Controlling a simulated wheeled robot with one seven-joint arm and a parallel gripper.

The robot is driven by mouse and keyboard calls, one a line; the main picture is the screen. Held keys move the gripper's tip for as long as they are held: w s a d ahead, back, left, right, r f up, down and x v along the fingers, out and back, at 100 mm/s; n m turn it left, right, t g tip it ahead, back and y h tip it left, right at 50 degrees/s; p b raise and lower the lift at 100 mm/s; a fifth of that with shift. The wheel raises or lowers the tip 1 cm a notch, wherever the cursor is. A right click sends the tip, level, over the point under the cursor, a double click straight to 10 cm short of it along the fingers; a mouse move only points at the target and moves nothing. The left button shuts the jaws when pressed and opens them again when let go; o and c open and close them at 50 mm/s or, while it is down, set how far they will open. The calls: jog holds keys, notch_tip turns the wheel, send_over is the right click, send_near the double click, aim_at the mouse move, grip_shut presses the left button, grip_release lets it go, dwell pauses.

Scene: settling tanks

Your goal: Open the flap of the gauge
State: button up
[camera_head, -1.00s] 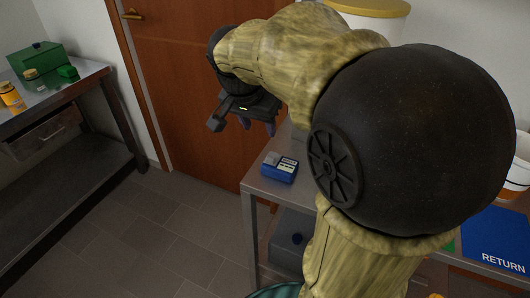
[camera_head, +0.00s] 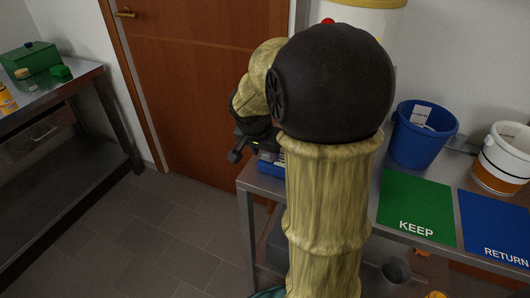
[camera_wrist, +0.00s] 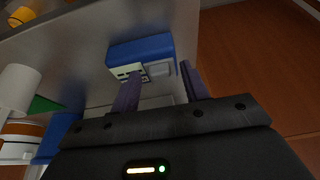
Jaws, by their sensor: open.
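The gauge is a blue box (camera_head: 268,167) on the near left corner of the metal table; my arm hides most of it in the head view. In the wrist view the gauge (camera_wrist: 140,50) shows its blue body, a pale panel with dark marks and a grey plate (camera_wrist: 159,69), which may be the flap. Whether the flap is closed is unclear. My gripper (camera_wrist: 159,70) is open and empty, its two purple fingers pointing at the gauge. One finger overlaps the pale panel in the picture, the other is beside the box's right end. I cannot tell if they touch.
The metal table (camera_head: 400,244) also carries a green KEEP mat (camera_head: 415,200), a blue RETURN mat (camera_head: 495,225), a blue bin (camera_head: 420,140) and a white-and-orange bucket (camera_head: 500,160). A wooden door (camera_head: 200,80) stands behind. Floor on the left is clear.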

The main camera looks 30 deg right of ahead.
grip_shut()
jog(key=shift+w+d+r+p, duration=0.1)
jog(key=shift+r+p, duration=0.15)
jog(key=shift+p, duration=0.75)
jog(key=p, duration=0.2)
jog(key=r+g+y+p, duration=0.1)
jog(key=p, duration=0.1)
jog(key=shift+w+d, duration=0.15)
jog(key=shift+d, duration=0.1)
jog(key=g+y+p, duration=0.1)
jog(key=p, duration=0.3)
jog(key=d+g+y+p, duration=0.1)
jog(key=p, duration=0.4)
jog(key=shift+w+r+y, duration=0.3)
jog(key=shift+w+r, duration=0.1)
jog(key=g+y+p, duration=0.1)
jog(key=p, duration=0.2)
jog(key=w+d+y+p, duration=0.1)
jog(key=p, duration=0.2)
jog(key=shift+d+r+g, duration=0.15)
jog(key=shift+r+g, duration=0.1)
jog(key=shift+g, duration=0.15)
jog(key=shift+w+d+f+g+y+p, duration=0.1)
jog(key=shift+w+d+g+y+p, duration=0.35)
jog(key=shift+y+p, duration=0.8)
jog(key=shift+s+h+p, duration=0.1)
jog(key=shift+h+p, duration=0.25)
